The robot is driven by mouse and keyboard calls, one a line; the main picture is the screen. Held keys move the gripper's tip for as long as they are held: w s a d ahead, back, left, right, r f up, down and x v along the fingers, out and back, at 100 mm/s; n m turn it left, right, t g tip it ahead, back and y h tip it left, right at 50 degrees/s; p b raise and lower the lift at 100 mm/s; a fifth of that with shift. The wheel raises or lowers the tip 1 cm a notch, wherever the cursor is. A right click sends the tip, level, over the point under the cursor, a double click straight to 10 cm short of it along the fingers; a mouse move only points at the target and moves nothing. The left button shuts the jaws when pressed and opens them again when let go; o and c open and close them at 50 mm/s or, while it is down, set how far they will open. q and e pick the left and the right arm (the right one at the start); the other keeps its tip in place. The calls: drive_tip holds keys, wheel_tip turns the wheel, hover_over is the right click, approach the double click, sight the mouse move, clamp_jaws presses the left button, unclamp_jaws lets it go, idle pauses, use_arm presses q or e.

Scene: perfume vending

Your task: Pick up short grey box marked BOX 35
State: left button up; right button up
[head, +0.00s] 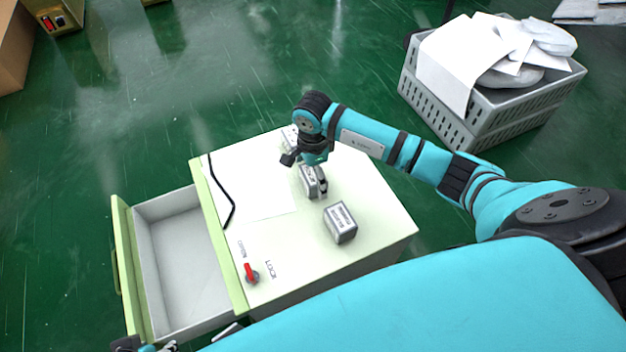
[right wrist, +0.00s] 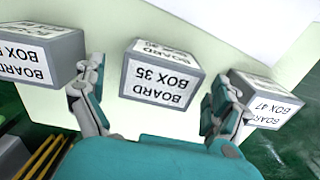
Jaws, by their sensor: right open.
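The short grey box marked BOX 35 (right wrist: 160,78) stands upright on the cabinet top, its label upside down in the right wrist view. In the head view it is the middle box (head: 311,182), partly covered by my right gripper. My right gripper (head: 305,171) is open, and its fingers in the right wrist view (right wrist: 160,82) are spread to either side of BOX 35, with gaps showing. Part of what looks like my left gripper (head: 142,345) shows at the bottom left edge of the head view; its fingers cannot be made out.
A similar box (head: 341,223) stands nearer, close to one finger in the right wrist view (right wrist: 40,60). BOX 47 (right wrist: 262,100) is beside the other finger. The cabinet top (head: 375,185) has a white sheet, black cable and red knob (head: 251,274). Its empty drawer (head: 175,260) is open.

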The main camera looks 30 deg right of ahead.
wheel_tip(320, 180, down, 3)
drive_tip(key=shift+r, duration=0.15)
drive_tip(key=shift+c, duration=0.4)
drive_tip(key=c, duration=1.2)
drive_tip(key=shift+o, duration=0.2)
